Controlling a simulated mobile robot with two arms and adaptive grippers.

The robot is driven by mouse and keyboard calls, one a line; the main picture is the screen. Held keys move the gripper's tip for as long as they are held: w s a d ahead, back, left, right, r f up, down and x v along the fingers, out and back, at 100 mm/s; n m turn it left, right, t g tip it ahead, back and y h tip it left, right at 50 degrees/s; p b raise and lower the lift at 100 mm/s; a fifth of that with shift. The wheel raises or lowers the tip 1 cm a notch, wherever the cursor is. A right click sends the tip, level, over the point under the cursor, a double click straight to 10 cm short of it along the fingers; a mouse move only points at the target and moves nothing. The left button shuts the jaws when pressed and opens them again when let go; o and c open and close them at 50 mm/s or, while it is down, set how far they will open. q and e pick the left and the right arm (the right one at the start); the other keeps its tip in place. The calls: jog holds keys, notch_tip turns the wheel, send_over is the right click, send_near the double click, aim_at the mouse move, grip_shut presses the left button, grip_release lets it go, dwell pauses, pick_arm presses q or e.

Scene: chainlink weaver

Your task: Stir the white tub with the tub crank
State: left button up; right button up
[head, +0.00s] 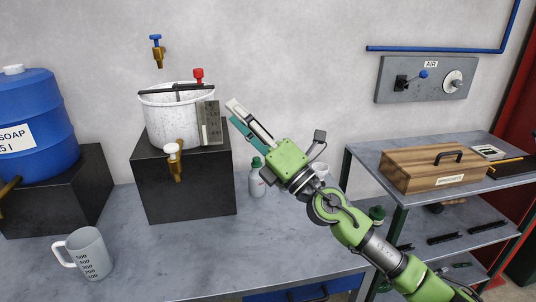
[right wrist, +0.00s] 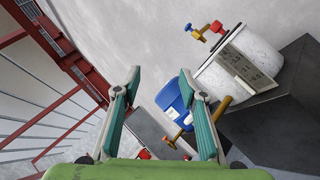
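The white tub (head: 178,118) is a speckled round pot on a black block. A dark bar (head: 182,88) lies across its top and looks like the tub crank; its grip cannot be told clearly. The tub also shows in the right wrist view (right wrist: 262,50), at the upper right. My right gripper (head: 234,110) is to the right of the tub, apart from it, pointing up and left. In the right wrist view its two teal fingers (right wrist: 160,75) stand wide apart with nothing between them. My left gripper is in neither view.
A grey plate (head: 209,122) is on the tub's right side, and a brass tap (head: 175,160) sits low at its front. Blue (head: 156,48) and red (head: 198,76) taps are behind. A bottle (head: 257,178) stands below my right gripper. A jug (head: 84,254) stands front left.

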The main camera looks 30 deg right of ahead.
jog(key=s+d+f+m+h, duration=0.1)
jog(key=d+f+m+h, duration=0.4)
jog(key=m, duration=0.8)
jog(key=shift+s+f+h, duration=0.15)
jog(key=shift+f+h, duration=1.65)
jog(key=shift+h, duration=0.8)
